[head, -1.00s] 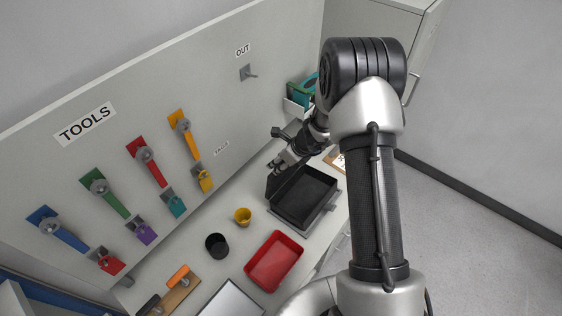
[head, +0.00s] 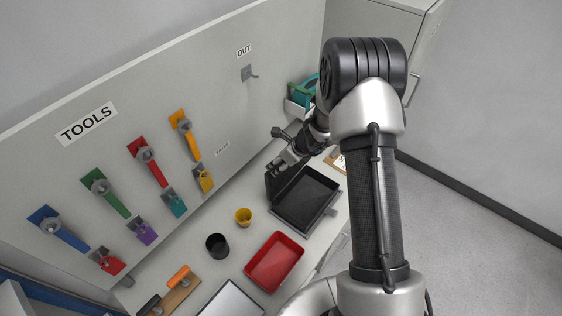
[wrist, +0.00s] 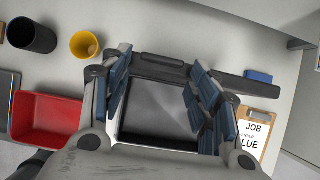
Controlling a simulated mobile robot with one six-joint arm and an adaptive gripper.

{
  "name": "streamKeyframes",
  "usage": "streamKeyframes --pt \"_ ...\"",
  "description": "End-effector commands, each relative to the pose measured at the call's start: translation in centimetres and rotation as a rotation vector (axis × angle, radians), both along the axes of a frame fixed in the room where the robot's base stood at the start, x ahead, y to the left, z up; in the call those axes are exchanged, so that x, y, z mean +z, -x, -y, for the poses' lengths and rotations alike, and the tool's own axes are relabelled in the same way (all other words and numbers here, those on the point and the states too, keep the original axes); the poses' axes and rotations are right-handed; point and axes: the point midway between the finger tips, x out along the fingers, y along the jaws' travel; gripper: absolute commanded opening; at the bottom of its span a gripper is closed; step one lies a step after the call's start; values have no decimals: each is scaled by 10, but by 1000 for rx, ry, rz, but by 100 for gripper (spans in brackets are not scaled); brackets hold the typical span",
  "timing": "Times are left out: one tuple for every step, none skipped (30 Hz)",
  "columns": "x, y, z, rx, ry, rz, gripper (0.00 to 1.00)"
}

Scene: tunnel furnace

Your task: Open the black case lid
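The black case (head: 306,203) lies on the bench with its inside showing and its lid (head: 272,185) standing up along the back-left side. In the wrist view the case's inside (wrist: 165,105) shows between the fingers, and the lid (wrist: 245,85) is a dark bar seen nearly edge-on beyond the fingertips. My gripper (head: 277,167) is at the lid's upper edge; whether it touches is hard to tell. In the wrist view my gripper (wrist: 160,65) has its blue-padded fingers spread apart with nothing held between them.
A red tray (head: 274,262), a yellow cup (head: 243,217) and a black cup (head: 217,245) stand left of the case. A job clipboard (wrist: 258,130) lies to its right. The tool panel (head: 230,110) rises behind the bench.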

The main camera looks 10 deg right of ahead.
Motion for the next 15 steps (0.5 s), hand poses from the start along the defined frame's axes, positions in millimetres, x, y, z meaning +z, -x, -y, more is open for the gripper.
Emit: streamKeyframes --pt "0 0 0 0 1 -1 62" --pt "-1 0 0 -1 0 -1 62" --pt "-1 1 0 -1 1 -2 62" --pt "-1 1 1 -1 1 -2 62" --pt "-1 1 1 -1 1 -2 62" --pt "-1 1 1 -1 1 -2 62" --pt "-1 1 1 -1 1 -2 62" --pt "-1 1 1 -1 1 -2 62" --pt "-1 1 1 -1 1 -3 62" --pt "-1 1 1 -1 1 -3 62" --pt "0 1 1 -1 1 -3 62" --pt "2 2 2 0 2 -1 62" --pt "4 2 3 -1 3 -1 62" --pt "7 3 4 -1 2 0 62" --pt "11 5 5 -3 1 0 62"
